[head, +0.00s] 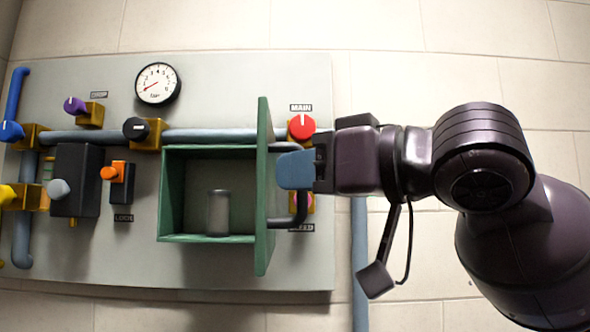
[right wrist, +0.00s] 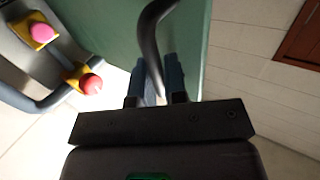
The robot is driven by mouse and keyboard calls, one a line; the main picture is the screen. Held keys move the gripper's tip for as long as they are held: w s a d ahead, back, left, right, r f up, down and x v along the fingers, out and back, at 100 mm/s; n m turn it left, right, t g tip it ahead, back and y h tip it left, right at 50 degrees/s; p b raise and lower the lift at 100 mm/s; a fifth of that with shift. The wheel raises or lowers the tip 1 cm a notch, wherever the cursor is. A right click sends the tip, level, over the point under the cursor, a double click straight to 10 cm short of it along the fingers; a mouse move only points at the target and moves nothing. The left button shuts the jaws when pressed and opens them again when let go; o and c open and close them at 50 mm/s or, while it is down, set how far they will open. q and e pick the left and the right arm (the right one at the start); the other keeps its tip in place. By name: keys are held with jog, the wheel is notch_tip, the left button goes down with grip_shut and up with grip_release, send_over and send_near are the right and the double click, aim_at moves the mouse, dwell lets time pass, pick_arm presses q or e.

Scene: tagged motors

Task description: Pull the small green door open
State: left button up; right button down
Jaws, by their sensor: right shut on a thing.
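The small green door (head: 262,190) stands swung out from its green box (head: 208,239), seen nearly edge-on in the head view, so the box is open to view. A grey can (head: 218,213) stands inside the box. My right gripper (head: 295,170) is at the right side of the door, shut on its black curved handle (head: 301,207). In the right wrist view the two blue fingers (right wrist: 158,80) are on either side of the handle (right wrist: 148,35), in front of the green door face (right wrist: 195,40). My left gripper is not in view.
The box is on a grey wall panel (head: 250,295) with a gauge (head: 158,83), pipes and several coloured knobs. A red knob (head: 301,127) labelled MAIN is close above my right gripper. A pink knob is partly hidden behind the handle. A vertical pipe (head: 360,260) runs below my gripper.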

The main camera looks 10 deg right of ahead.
jog(key=shift+w+d+r, duration=0.1)
jog(key=shift+r, duration=0.1)
jog(key=c, duration=1.2)
grip_release()
jog(key=shift+w+f, duration=0.1)
jog(key=shift+s, duration=0.25)
jog(key=b+v, duration=0.2)
jog(key=v, duration=0.8)
jog(key=shift+s+d, duration=0.1)
jog(key=shift+d, duration=0.15)
